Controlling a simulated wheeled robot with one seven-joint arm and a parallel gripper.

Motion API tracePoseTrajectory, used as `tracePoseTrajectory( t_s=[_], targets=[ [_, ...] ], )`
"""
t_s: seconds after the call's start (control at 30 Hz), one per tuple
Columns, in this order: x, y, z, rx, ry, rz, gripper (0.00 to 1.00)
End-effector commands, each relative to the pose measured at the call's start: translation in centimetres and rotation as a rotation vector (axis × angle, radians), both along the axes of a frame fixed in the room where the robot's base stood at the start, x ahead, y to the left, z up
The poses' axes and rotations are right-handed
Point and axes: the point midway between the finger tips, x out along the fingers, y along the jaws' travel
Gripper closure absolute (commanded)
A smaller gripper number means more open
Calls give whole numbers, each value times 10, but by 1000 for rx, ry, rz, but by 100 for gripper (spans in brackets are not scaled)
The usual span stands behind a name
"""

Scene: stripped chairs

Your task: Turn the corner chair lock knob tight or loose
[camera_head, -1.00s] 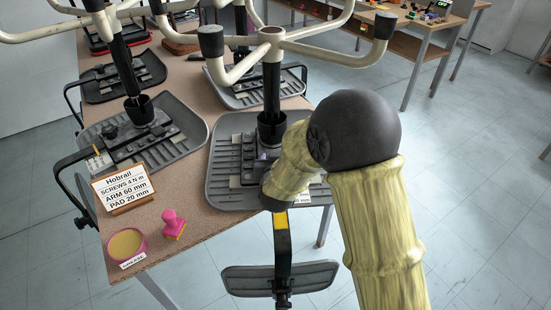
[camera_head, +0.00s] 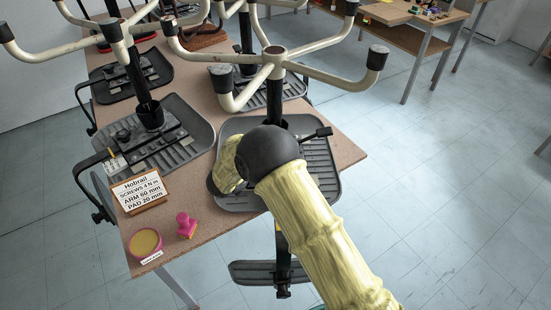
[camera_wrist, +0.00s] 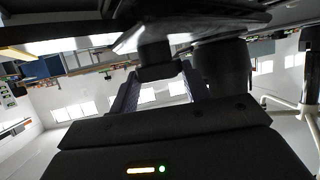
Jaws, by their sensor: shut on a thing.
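The near upturned chair lies seat-down at the table corner; its dark seat (camera_head: 326,170) shows around my arm, with its pale legs (camera_head: 325,72) in the air. A black lever (camera_head: 318,133) sticks out to the right of its mechanism. My arm covers the middle of this seat, and my gripper is hidden there in the head view. In the wrist view my gripper (camera_wrist: 157,90) has its two fingers either side of a dark, blocky knob (camera_wrist: 155,62) under the dark chair parts. It is shut on this knob. The knob's turn cannot be read.
A second upturned chair seat (camera_head: 195,120) lies to the left. A card (camera_head: 142,192), a pink stamp (camera_head: 186,225) and a pink round tin (camera_head: 145,244) stand at the table's front left. A backrest (camera_head: 265,272) hangs off the front edge. The floor at right is clear.

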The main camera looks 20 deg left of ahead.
Motion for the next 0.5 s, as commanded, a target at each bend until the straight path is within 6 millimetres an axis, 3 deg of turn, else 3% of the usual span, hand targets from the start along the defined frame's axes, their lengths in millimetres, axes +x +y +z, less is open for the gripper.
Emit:
tracePoseTrajectory(
  t_s=[0.5],
  targets=[
    [4, 4, -1, 3, -3, -362, 76]
  ],
)
